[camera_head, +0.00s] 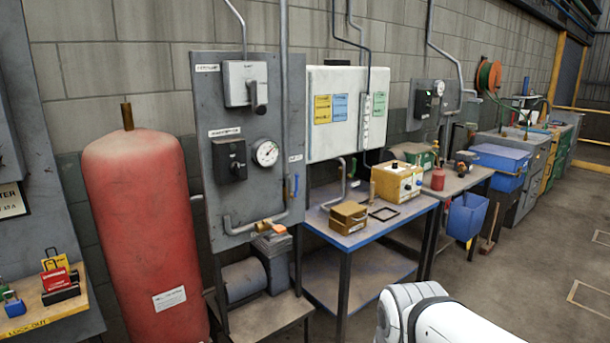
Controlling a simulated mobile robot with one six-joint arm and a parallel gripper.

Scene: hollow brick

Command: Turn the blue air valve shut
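A small blue lever (293,185), which looks like the blue air valve, sits at the right edge of a grey wall panel (221,85). It looks roughly upright; which way its pipe runs is too small to tell. Just below and left of it, a brass fitting (263,226) sits on a grey pipe, with an orange part beside it. A white link of my arm shows at the bottom right, apart from the panel. My gripper is outside the view.
A red tank (146,235) stands left of the panel, and a low compressor stand (270,315) stands below it. A blue-topped bench (366,236) with boxes is to the right. Open floor (520,275) lies at the right.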

